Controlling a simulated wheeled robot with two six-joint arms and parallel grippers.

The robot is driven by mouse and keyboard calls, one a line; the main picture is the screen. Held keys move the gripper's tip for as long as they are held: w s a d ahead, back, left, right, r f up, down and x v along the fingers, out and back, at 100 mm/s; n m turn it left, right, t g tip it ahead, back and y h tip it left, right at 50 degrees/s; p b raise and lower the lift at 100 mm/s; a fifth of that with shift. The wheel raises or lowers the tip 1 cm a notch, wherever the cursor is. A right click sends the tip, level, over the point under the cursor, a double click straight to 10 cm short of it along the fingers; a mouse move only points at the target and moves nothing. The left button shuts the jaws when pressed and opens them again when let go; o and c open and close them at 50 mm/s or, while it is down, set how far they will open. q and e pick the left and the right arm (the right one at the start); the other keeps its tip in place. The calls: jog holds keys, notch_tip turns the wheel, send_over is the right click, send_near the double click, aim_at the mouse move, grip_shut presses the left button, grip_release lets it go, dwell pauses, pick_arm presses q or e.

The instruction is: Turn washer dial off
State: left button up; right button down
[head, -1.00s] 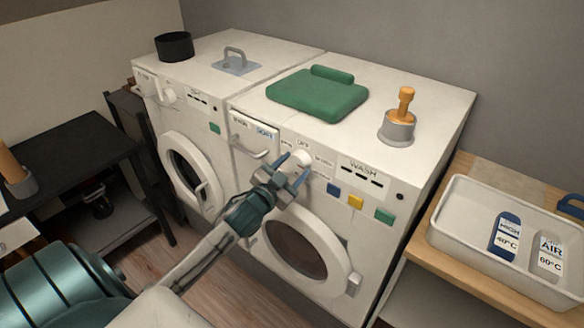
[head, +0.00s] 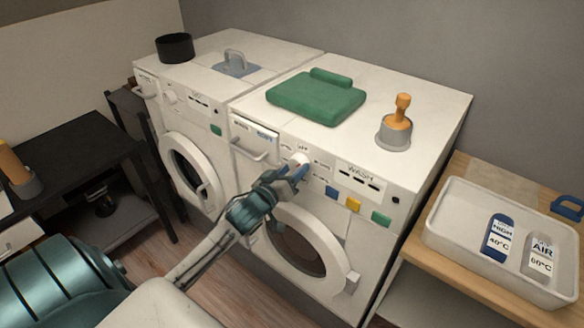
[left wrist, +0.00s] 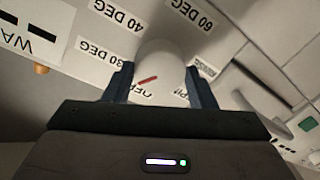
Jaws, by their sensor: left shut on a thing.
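The washer (head: 370,215), marked WASH, is the right-hand of two white machines. Its round white dial (head: 301,158) is on the front panel and also shows in the left wrist view (left wrist: 160,62). My left gripper (head: 295,170) is shut on the dial, one blue finger on each side. A red mark on the dial shows slanted between the fingers in the left wrist view. Labels 30, 40 and 60 DEG appear upside down around it; another label below the dial is partly hidden. My right gripper is not in view.
A handled drawer (head: 252,147) is left of the dial, and coloured buttons (head: 353,204) are to its right. A green folded cloth (head: 316,98) and an orange-handled item (head: 402,112) sit on top. A white tray (head: 440,238) stands on a wooden bench at right.

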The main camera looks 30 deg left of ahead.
pick_arm(q)
jog(key=n+p, duration=0.2)
jog(key=n, duration=0.1)
jog(key=shift+r, duration=0.15)
jog(key=shift+n+h+p, duration=0.3)
jog(key=shift+n+p, duration=1.2)
jog(key=shift+n, duration=0.4)
jog(key=o, duration=1)
jog(key=shift+s, duration=0.1)
jog(key=shift+s+a+r+b, duration=0.15)
jog(key=shift+s+b, duration=0.9)
jog(key=shift+s, duration=1.6)
jog(key=shift+s+a+r+b, duration=0.15)
jog(key=shift+s+b, duration=0.9)
jog(key=shift+s, duration=1.6)
